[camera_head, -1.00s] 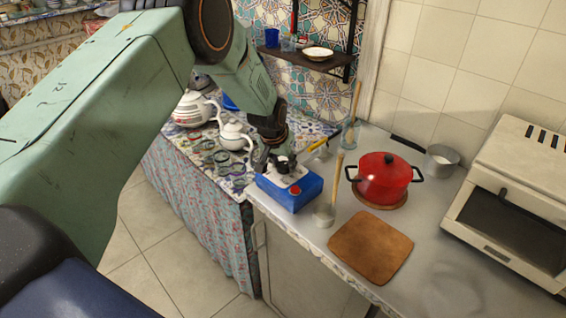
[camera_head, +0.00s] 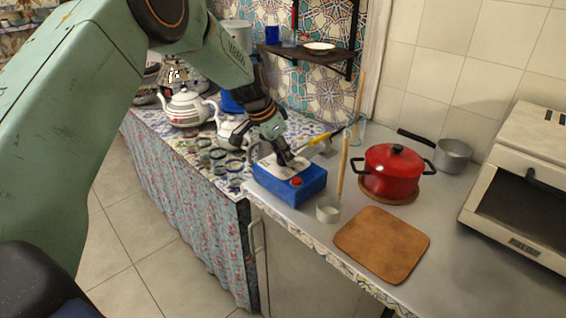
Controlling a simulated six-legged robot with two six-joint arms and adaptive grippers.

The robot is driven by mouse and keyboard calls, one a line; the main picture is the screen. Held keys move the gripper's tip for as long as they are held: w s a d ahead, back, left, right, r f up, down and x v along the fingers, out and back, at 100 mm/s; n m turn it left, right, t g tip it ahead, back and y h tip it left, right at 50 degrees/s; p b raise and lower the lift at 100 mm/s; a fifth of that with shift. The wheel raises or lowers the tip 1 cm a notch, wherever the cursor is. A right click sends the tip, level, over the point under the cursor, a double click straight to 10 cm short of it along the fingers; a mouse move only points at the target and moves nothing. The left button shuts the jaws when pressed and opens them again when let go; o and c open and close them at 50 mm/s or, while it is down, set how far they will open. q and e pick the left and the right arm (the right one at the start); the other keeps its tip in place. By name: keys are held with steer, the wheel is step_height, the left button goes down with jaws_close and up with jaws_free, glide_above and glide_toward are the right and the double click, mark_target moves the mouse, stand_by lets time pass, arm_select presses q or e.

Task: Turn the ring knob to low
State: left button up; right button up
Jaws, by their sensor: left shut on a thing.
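A blue box (camera_head: 312,189) with a pale top plate stands at the counter's left end. A small red part (camera_head: 296,182) shows at its front edge. My left gripper (camera_head: 289,160) points down onto the top plate, its dark fingers shut on a small part there that I take to be the ring knob. The fingers hide that knob, so its setting and any low mark cannot be read. My right gripper is not in view.
A white ladle or cup (camera_head: 328,210) with an upright wooden handle stands just right of the box. A red pot (camera_head: 391,172), cutting board (camera_head: 382,243) and grey saucepan (camera_head: 453,156) are farther right. Teapots (camera_head: 187,107) and small glasses (camera_head: 218,155) crowd the left table.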

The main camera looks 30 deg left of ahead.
arm_select(q)
steer(key=shift+a+m+g+b, duration=0.1)
steer(key=shift+m+g+b, duration=0.2)
steer(key=shift+m+b, duration=0.55)
steer(key=shift+m+h, duration=0.3)
steer(key=shift+m, duration=0.05)
steer(key=o, duration=1.2)
steer(key=shift+c, duration=0.2)
steer(key=v, duration=1.2)
steer(key=shift+c, duration=0.2)
